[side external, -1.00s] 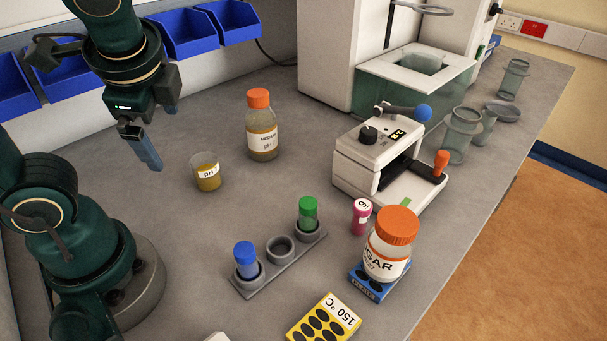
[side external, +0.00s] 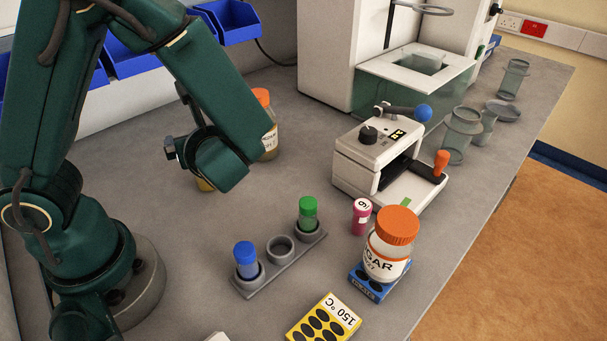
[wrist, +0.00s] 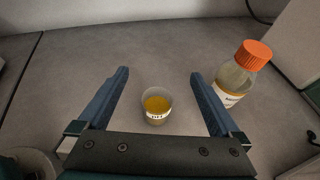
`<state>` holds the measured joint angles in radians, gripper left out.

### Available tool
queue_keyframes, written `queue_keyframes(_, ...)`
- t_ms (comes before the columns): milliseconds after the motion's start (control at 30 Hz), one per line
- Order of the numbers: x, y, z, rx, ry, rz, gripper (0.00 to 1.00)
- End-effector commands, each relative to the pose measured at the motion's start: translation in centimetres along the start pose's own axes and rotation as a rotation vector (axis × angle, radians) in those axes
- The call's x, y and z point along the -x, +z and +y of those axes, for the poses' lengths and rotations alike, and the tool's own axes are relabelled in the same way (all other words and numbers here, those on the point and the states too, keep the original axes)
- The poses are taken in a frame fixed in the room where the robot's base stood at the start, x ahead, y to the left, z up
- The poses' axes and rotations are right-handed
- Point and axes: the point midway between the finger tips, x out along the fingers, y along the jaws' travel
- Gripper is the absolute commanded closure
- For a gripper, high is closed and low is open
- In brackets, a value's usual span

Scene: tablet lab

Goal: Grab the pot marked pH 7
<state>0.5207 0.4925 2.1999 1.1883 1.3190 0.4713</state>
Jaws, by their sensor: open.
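The pot (wrist: 157,108) is a small clear cup of amber-yellow liquid with a white label. It stands upright on the bench in the wrist view; the label print is too small to read surely. In the side view only a sliver of the pot (side external: 204,186) shows behind my arm. My gripper (wrist: 160,73) is open and empty, pointing down over the pot. Its two blue fingers lie left and right of the pot in the wrist view, with gaps on both sides. Their height above the bench is unclear. The fingertips are hidden in the side view.
An orange-capped bottle (wrist: 236,80) stands just right of the right finger. A tube rack (side external: 280,262), a white device (side external: 360,155), a pink vial (side external: 361,217), an orange-capped jar (side external: 392,245) and a yellow block (side external: 324,320) stand farther off. Bench left of the pot is clear.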

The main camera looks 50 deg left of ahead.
Motion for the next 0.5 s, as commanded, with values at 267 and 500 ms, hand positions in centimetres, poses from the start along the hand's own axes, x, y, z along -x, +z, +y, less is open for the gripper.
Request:
queue_keyframes(267,-2.4,-5.9,0.0,-0.006,0.002,0.0,0.0)
queue_keyframes(500,-3.3,-7.8,-0.1,0.001,0.001,0.0,0.0)
